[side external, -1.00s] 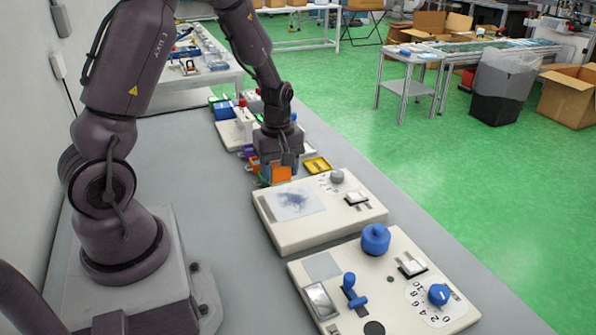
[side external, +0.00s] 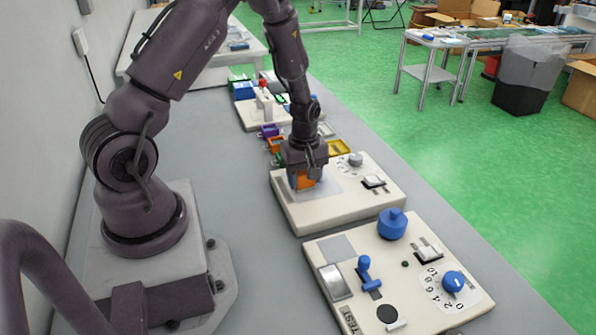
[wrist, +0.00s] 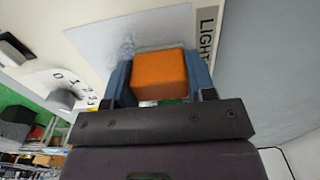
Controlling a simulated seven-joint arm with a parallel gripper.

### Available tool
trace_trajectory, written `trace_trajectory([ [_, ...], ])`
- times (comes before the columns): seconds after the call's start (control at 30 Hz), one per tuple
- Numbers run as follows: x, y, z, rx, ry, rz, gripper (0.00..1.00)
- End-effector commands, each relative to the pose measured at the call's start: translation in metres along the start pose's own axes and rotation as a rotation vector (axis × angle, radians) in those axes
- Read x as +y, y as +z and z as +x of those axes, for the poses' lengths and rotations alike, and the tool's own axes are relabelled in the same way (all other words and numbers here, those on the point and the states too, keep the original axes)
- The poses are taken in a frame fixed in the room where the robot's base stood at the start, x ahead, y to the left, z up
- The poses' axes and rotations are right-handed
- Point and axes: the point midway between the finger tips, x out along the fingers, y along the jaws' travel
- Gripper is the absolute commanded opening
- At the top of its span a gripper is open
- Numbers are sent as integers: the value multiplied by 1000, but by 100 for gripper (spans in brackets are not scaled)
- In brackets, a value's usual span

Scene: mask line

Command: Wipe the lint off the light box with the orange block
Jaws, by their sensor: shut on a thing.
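My gripper (side external: 306,181) is shut on the orange block (side external: 305,182) above the light box panel (side external: 327,187), on the left part of the beige console (side external: 345,207). In the wrist view the orange block (wrist: 158,75) sits between the two blue-grey fingers. The pale panel (wrist: 165,25) lies behind it, with a label reading "LIGHT" (wrist: 207,35) beside it. Faint grey lint (wrist: 128,47) shows on the panel near the block. The block and gripper hide much of the panel. I cannot tell whether the block touches it.
The console also carries a grey dial (side external: 356,159) and a switch (side external: 373,182). A second console (side external: 400,290) in front has a blue knob (side external: 392,224), a blue lever and a dial.

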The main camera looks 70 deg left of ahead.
Motion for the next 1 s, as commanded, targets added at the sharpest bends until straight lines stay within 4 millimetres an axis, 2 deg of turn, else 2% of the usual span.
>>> trace_trajectory([
  [0.73,68,0,2,0,-1,1,28],
  [0.87,67,-13,2,0,-1,-4,28],
  [1.0,54,-13,1,-1,-4,-3,28],
])
